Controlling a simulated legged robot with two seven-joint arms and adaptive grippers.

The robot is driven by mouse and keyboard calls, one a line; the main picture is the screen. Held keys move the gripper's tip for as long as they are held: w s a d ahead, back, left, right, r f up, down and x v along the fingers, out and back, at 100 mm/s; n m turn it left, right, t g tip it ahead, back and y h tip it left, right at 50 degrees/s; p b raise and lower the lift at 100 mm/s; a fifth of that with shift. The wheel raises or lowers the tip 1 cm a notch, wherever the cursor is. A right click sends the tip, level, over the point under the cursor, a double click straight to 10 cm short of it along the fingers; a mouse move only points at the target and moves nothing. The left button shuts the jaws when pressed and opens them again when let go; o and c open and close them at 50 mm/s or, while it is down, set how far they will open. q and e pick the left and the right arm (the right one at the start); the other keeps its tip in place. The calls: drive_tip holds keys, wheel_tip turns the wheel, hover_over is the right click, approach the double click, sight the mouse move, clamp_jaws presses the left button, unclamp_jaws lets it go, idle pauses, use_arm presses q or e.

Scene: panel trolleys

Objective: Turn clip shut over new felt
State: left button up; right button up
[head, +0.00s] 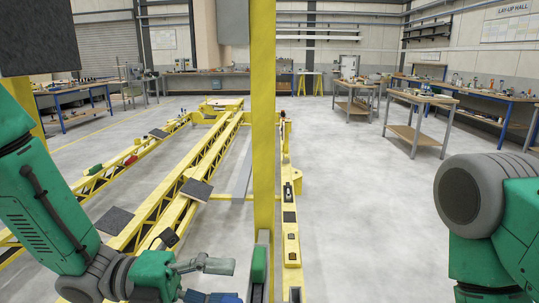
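My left gripper (226,282) is low in the head view. Its upper finger and its lower, blue-tipped finger are apart, with nothing seen between them. Just to its right, a green piece (259,264) sits in a grey holder at the foot of the yellow upright; I cannot tell whether it is the clip. Dark felt-like pads (197,190) lie on the yellow trolley frame (225,140), and another dark pad (114,220) lies at the left. Which felt is new cannot be told. My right arm is at the right edge, its gripper out of view.
A yellow upright (263,120) stands close in front, splitting the view. A yellow rail (290,245) with small dark pads and fittings runs beyond it. Workbenches (420,122) stand at the back right. The grey floor (365,210) right of the rail is clear.

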use_arm(q)
drive_tip(key=shift+a, duration=1.15)
drive_tip(key=shift+w+a, duration=0.1)
drive_tip(key=a, duration=0.3)
drive_tip(key=shift+a, duration=0.4)
drive_tip(key=shift+f, duration=0.1)
